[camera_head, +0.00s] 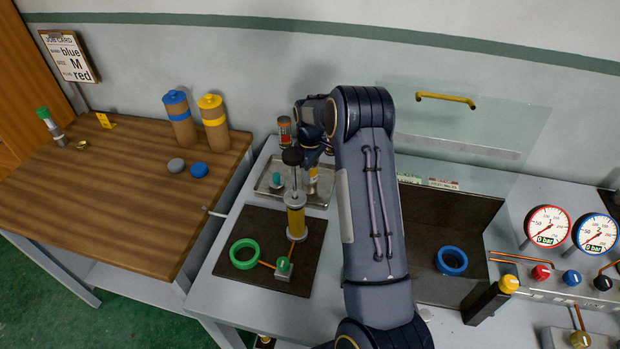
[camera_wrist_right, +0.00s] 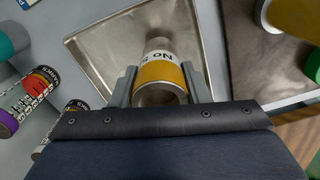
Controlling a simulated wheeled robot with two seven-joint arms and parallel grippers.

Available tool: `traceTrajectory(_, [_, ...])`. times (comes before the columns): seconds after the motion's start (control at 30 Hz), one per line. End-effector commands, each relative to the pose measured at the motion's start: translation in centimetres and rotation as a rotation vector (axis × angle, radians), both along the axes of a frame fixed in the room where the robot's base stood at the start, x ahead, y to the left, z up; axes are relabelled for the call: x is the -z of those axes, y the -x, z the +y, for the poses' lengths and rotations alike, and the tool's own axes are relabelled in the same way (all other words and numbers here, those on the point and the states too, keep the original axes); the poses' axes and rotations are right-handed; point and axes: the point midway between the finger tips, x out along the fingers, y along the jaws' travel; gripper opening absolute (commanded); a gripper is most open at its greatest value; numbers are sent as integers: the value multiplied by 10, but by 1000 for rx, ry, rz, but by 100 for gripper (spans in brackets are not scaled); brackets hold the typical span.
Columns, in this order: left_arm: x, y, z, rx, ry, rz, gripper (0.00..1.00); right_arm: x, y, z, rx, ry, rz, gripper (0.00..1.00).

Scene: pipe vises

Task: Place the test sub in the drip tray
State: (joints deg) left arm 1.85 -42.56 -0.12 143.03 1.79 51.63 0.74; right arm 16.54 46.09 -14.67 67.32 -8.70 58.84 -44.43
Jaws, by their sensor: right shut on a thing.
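The test sub (camera_head: 312,179), a metal cylinder with a yellow band and a white lettered label, is held between the fingers of my right gripper (camera_head: 311,160). In the right wrist view the sub (camera_wrist_right: 160,76) sits between both fingers (camera_wrist_right: 158,88), over the drip tray (camera_wrist_right: 92,48). The drip tray (camera_head: 262,187) is a shallow metal tray on the grey bench, behind the dark mat. I cannot tell whether the sub's lower end touches the tray floor. My right arm hides part of the tray's right side. My left gripper is not in view.
A yellow hand pump (camera_head: 296,217) stands in front of the tray, beside a green ring (camera_head: 244,253). Small cans (camera_wrist_right: 30,102) stand close to the gripper on the tray's far side. A wooden table (camera_head: 120,175) with two bottles is at left. A clear shield (camera_head: 465,125) stands at right.

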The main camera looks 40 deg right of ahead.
Motion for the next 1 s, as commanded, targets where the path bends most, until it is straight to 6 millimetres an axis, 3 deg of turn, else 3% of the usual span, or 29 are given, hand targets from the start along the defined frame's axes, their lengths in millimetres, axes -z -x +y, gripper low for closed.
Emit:
traceTrajectory(0.03, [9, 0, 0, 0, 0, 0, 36, 12, 0, 0, 0, 0, 0, 0])
traceTrajectory(0.1, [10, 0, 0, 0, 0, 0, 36, 15, 0, 0, 0, 0, -1, 0])
traceTrajectory(0.47, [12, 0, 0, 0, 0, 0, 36, 17, -1, 0, 0, 0, -2, 0])
traceTrajectory(0.5, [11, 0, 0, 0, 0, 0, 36, 17, 0, 0, 0, 0, 0, 46])
traceTrajectory(0.6, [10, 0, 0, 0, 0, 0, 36, 17, 0, 0, 0, 0, 1, 59])
traceTrajectory(0.67, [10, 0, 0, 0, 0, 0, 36, 17, 0, 0, 0, 0, 1, 64])
traceTrajectory(1.0, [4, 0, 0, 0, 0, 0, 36, 10, 0, 0, 0, 0, 0, 64])
